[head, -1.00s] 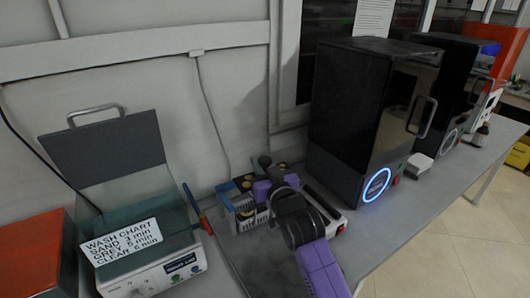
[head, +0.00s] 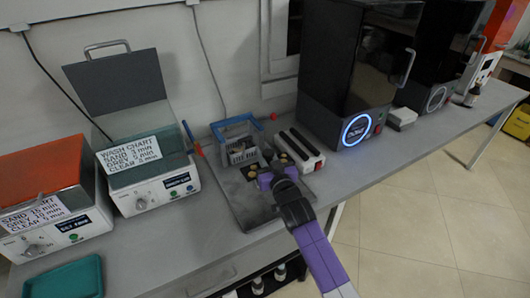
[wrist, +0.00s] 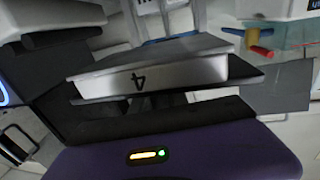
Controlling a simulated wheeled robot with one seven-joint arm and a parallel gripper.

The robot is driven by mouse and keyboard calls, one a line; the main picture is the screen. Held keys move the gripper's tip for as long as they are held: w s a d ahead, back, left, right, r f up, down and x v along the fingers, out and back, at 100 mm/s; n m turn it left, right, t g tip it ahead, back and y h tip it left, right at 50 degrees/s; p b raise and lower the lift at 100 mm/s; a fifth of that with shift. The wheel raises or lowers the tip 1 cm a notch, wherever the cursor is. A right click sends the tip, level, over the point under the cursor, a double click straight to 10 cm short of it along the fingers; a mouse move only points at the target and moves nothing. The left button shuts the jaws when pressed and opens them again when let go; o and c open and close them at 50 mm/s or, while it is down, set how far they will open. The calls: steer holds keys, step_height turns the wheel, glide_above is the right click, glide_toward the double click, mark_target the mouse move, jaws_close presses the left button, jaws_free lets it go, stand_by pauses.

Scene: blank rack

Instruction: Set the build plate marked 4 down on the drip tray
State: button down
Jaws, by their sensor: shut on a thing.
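My gripper (head: 268,180) is shut on the build plate marked 4 (wrist: 150,77). In the wrist view the plate is a pale slab with a black 4, upside down in the picture. In the head view the plate is largely hidden by my gripper. A flat dark grey tray (head: 250,208), which looks like the drip tray, lies on the bench beneath and left of my gripper. I cannot tell the gap between plate and tray.
On or by the tray's back stand a blue-handled basket (head: 240,150) and black pieces with tan knobs (head: 250,172). A white slotted block (head: 300,150) stands to the right. Wash units (head: 150,185) and a teal tray (head: 65,280) are left. The grey tray's front is bare.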

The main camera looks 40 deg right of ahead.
steer(key=shift+f+b, duration=2.55)
steer(key=shift+f, duration=0.55)
steer(key=shift+f, duration=0.1)
steer(key=c, duration=1.2)
jaws_free()
steer(key=shift+f, duration=0.1)
steer(key=shift+s+f, duration=0.1)
steer(key=shift+s+a+f, duration=0.1)
steer(key=shift+s+a, duration=0.15)
steer(key=shift+s, duration=0.2)
steer(key=v, duration=0.4)
steer(key=r+v, duration=0.1)
steer(key=v, duration=0.1)
steer(key=shift+s+a, duration=0.2)
steer(key=shift+s, duration=0.1)
steer(key=shift+r, duration=0.15)
